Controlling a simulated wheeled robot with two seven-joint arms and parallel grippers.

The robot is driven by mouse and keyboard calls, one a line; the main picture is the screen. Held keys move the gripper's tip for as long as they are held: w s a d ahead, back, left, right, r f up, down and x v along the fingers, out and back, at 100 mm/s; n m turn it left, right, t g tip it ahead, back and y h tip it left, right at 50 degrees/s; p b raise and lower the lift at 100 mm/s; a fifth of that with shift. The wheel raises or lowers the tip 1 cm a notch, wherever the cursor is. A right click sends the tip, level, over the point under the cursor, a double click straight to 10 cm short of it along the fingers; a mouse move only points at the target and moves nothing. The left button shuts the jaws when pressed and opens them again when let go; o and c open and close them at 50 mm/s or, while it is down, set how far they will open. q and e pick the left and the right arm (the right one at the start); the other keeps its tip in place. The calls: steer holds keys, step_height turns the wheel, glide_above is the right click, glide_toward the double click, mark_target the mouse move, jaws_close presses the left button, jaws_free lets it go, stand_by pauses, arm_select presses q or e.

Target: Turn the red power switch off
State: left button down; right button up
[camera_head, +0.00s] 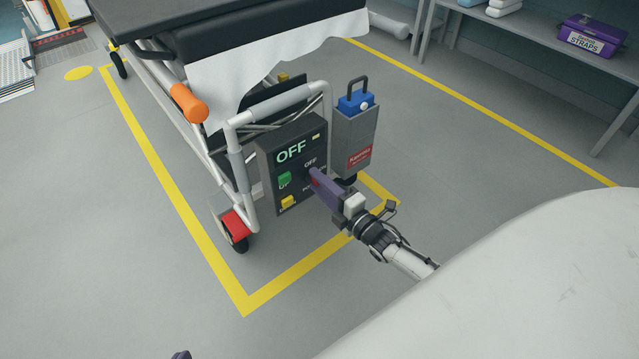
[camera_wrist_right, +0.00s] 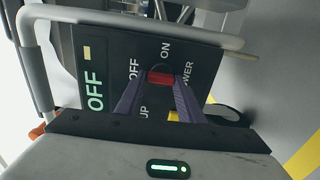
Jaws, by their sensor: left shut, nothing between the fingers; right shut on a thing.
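The red power switch (camera_wrist_right: 160,77) is a small red knob on a dark control panel (camera_head: 267,160) at the end of the stretcher. In the right wrist view it sits between the tips of my right gripper (camera_wrist_right: 158,86), which is shut on it. "OFF", "ON" and "POWER" labels surround the knob, and its long side lies toward "OFF". The panel's lit display (camera_head: 291,152) reads "OFF". In the head view my right gripper (camera_head: 316,178) hides the knob. Only a purple tip of my left gripper (camera_head: 181,354) shows at the bottom edge, away from the panel.
A green button (camera_head: 285,180) and a yellow one (camera_head: 287,202) are on the panel. A grey box with a blue top (camera_head: 355,103) stands close right of it. White stretcher rails (camera_head: 242,175) frame the panel. The floor in front is clear, with yellow lines.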

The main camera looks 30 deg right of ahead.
arm_select(q)
steer(key=shift+f, duration=0.2)
arm_select(e)
steer(key=o, duration=1.1)
steer(key=shift+c, duration=0.2)
steer(key=shift+s, duration=0.15)
arm_select(q)
steer(key=a+p, duration=0.1)
steer(key=a+y+p, duration=0.1)
steer(key=p, duration=0.1)
steer(key=shift+s+f, duration=0.3)
steer(key=shift+s, duration=0.1)
arm_select(e)
steer(key=s, duration=1)
steer(key=shift+d, duration=0.4)
